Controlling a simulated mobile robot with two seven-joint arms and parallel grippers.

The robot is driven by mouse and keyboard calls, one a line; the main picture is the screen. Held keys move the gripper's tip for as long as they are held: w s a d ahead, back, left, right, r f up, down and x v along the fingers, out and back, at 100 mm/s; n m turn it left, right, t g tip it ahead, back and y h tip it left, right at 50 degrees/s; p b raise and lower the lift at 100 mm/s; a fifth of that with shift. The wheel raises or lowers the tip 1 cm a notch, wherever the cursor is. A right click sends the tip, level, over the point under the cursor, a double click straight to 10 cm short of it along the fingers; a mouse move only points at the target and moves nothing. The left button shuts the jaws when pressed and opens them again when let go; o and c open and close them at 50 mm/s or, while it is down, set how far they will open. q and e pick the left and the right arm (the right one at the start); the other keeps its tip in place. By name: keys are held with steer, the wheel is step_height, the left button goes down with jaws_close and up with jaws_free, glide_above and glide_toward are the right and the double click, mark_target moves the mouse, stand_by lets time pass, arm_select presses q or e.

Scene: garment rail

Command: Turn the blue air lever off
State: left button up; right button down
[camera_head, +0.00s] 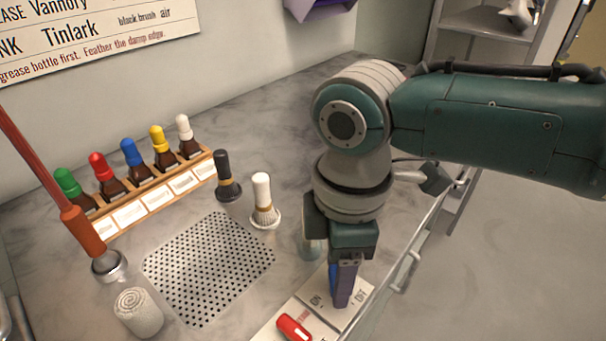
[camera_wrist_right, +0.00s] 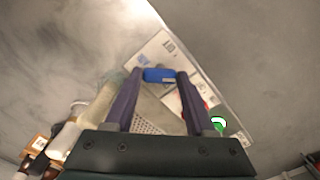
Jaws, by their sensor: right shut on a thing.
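The blue air lever (camera_wrist_right: 160,75) shows in the right wrist view between the tips of my right gripper (camera_wrist_right: 158,78), over a white plate (camera_wrist_right: 158,50). My right gripper (camera_head: 343,298) is shut on it, fingers pointing down at the plate (camera_head: 325,312), which bears ON and OFF lettering in the head view. There the fingers hide most of the lever, and its exact angle is hard to tell. A red lever (camera_head: 293,326) lies on the same plate, to the left of the gripper. My left gripper is not in view.
A perforated metal mat (camera_head: 208,268) lies left of the plate. A black-capped brush (camera_head: 227,180) and a white brush (camera_head: 263,205) stand behind it. A wooden rack (camera_head: 150,205) holds several dropper bottles. The counter's front edge is close on the right.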

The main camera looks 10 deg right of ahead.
steer(key=n, duration=0.4)
steer(key=shift+a+r+n, duration=0.1)
steer(key=shift+n, duration=0.2)
steer(key=n, duration=0.3)
steer(key=shift+n, duration=0.8)
steer(key=shift+c, duration=1.2)
jaws_free()
step_height(320, 180, up, 10)
steer(key=p, duration=0.2)
